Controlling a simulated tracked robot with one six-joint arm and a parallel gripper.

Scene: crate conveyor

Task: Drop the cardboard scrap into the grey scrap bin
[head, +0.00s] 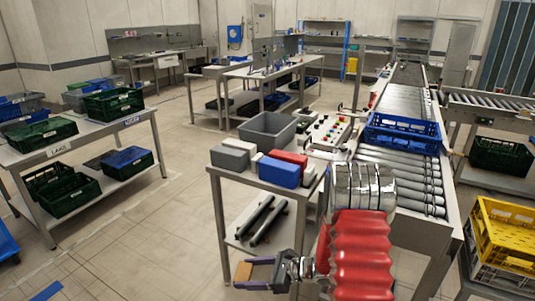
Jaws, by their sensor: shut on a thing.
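My gripper (250,273) is low at the bottom middle of the head view, pointing left, beside the small side table. Its two purplish fingers are shut on the cardboard scrap (242,272), a small tan piece at their tips. The fingers hide part of the scrap. A grey open bin (262,139), which looks like the scrap bin, stands on the back of the side table, farther away and higher in the picture than my gripper. Its floor is mostly hidden by its walls.
Grey, blue and red boxes (279,173) stand on the side table (247,180) in front of the bin. A button panel (327,132) is right of it. A blue crate (403,128) sits on the roller conveyor (405,171).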

